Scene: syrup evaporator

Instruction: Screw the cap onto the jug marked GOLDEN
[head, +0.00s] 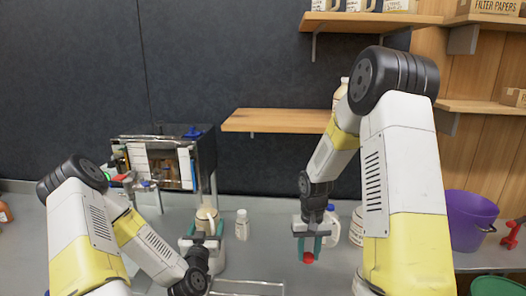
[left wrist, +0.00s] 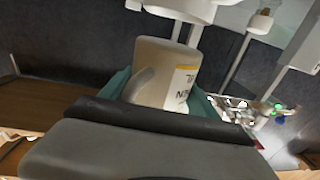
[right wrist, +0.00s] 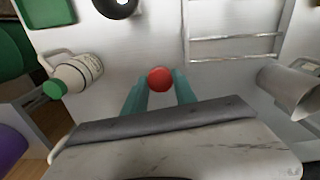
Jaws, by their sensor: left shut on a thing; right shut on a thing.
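A beige jug (head: 207,222) stands left of centre in the head view. In the left wrist view the jug (left wrist: 160,75) shows a handle and a pale label with upside-down lettering, partly hidden, that looks like the end of GOLDEN. My left gripper (head: 206,240) is shut on this jug. The jug's mouth is hidden in the left wrist view. My right gripper (head: 308,240) is shut on a red cap (head: 308,258), which also shows between the fingertips in the right wrist view (right wrist: 160,79). The cap is to the right of the jug and apart from it.
A small white bottle (head: 242,226) stands between the grippers. A blue-capped jug (head: 332,222) is behind my right gripper. A wire rack (head: 248,284) lies at the front. A metal evaporator (head: 165,165) is back left, a purple bucket (head: 468,222) right. A metal pitcher (right wrist: 290,90) shows in the right wrist view.

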